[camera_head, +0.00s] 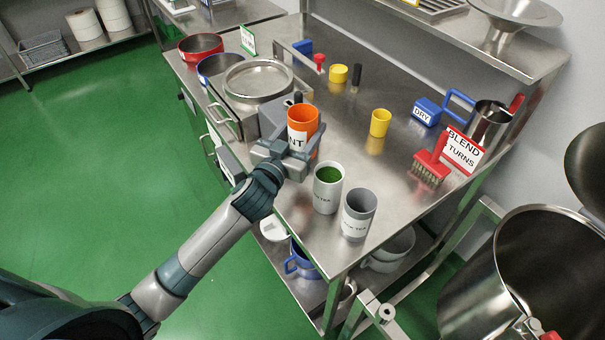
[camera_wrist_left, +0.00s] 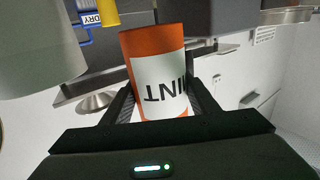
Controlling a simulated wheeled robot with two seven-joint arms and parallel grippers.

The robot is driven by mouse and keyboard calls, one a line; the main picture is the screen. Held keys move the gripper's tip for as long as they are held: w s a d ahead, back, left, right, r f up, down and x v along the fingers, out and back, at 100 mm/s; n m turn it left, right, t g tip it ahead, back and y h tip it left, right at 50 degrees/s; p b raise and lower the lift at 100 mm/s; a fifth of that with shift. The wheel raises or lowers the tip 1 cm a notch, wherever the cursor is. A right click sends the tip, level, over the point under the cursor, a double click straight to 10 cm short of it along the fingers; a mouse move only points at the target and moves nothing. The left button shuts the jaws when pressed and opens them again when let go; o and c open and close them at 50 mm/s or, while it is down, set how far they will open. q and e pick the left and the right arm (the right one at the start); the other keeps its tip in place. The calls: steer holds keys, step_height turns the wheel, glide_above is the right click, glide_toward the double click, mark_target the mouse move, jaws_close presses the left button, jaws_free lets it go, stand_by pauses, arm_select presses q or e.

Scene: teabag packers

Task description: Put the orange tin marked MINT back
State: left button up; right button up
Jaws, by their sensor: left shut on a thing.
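The orange tin (camera_head: 303,119) has a white label whose visible letters end in NT. It is upright over the left part of the steel table in the head view. My left gripper (camera_head: 287,152) is shut on it from the near left side. In the left wrist view the tin (camera_wrist_left: 157,50) stands between the two fingers of my left gripper (camera_wrist_left: 157,105), its label reading upside down. I cannot tell whether the tin's base touches the table. My right gripper does not show.
A white tin with green contents (camera_head: 327,188) and a grey tin (camera_head: 358,214) stand just right of the held tin. A yellow tin (camera_head: 380,123) is farther back. A round steel pan (camera_head: 258,82) is behind left. A red brush (camera_head: 431,168) lies right; bare table lies between.

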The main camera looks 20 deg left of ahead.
mark_target(304, 146)
arm_select(q)
step_height(304, 146, down, 5)
steer(key=shift+f, duration=0.6)
steer(key=shift+f, duration=0.15)
steer(key=shift+f, duration=1.8)
steer(key=shift+f, duration=0.1)
steer(key=o, duration=0.8)
